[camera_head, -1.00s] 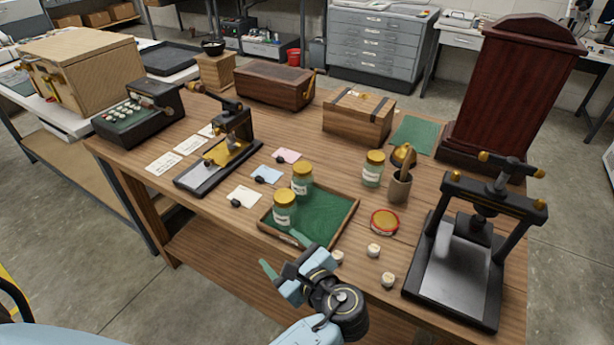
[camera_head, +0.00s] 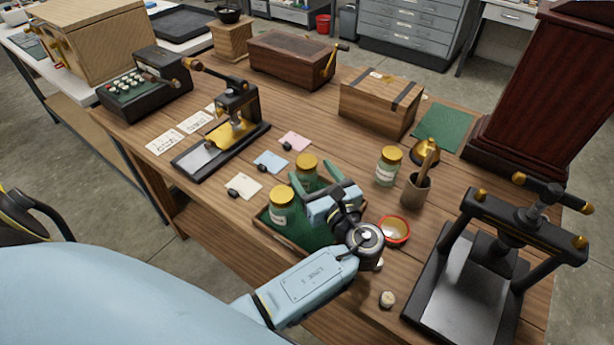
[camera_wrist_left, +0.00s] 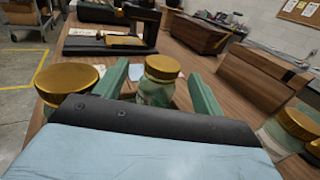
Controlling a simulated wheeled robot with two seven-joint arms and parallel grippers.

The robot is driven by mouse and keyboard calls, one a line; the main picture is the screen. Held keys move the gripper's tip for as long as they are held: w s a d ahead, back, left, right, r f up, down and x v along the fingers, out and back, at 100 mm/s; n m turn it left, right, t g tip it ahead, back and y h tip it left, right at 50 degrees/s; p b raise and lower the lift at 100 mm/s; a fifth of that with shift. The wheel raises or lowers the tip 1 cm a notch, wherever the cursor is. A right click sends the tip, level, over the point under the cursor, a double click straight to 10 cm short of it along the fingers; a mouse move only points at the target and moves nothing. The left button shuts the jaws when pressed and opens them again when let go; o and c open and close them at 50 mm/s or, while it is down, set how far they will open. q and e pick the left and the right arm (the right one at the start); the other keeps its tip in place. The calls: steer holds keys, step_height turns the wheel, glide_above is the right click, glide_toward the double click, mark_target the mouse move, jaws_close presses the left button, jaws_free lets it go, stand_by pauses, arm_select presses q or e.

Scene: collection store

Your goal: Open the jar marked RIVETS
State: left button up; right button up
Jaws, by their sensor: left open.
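Three glass jars with gold lids stand on the bench; their labels are too small to read. A front jar (camera_head: 281,213) and a back jar (camera_head: 306,162) stand in the green-lined tray (camera_head: 277,238). A third jar (camera_head: 387,170) stands to the right, outside the tray. My left gripper (camera_head: 312,172) is open over the tray, its fingers reaching towards the back jar. In the left wrist view the back jar (camera_wrist_left: 161,69) shows between the two fingers, apart from both; the front jar (camera_wrist_left: 66,78) is left of them. The gripper partly hides the back jar and tray.
Right of the tray are a red-rimmed dish (camera_head: 395,230), a brown cup (camera_head: 416,190) with a tool in it, and a black press (camera_head: 470,275). A wooden box (camera_head: 380,103) stands behind. Small cards (camera_head: 270,161) lie left of the tray.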

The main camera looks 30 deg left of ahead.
mark_target(303, 159)
arm_select(q)
steer(key=shift+x, duration=0.85)
steer(key=x, duration=0.4)
steer(key=shift+w+f, duration=0.25)
steer(key=c, duration=1.2)
arm_select(e)
steer(key=shift+w+f, duration=0.2)
steer(key=shift+w, duration=0.45)
arm_select(q)
steer(key=shift+o, duration=0.2)
step_height(303, 159, up, 10)
steer(key=shift+r+p, duration=0.1)
steer(key=shift+p, duration=0.95)
arm_select(e)
step_height(303, 159, up, 2)
steer(key=shift+r, duration=0.25)
arm_select(q)
steer(key=o, duration=0.4)
steer(key=c, duration=0.7)
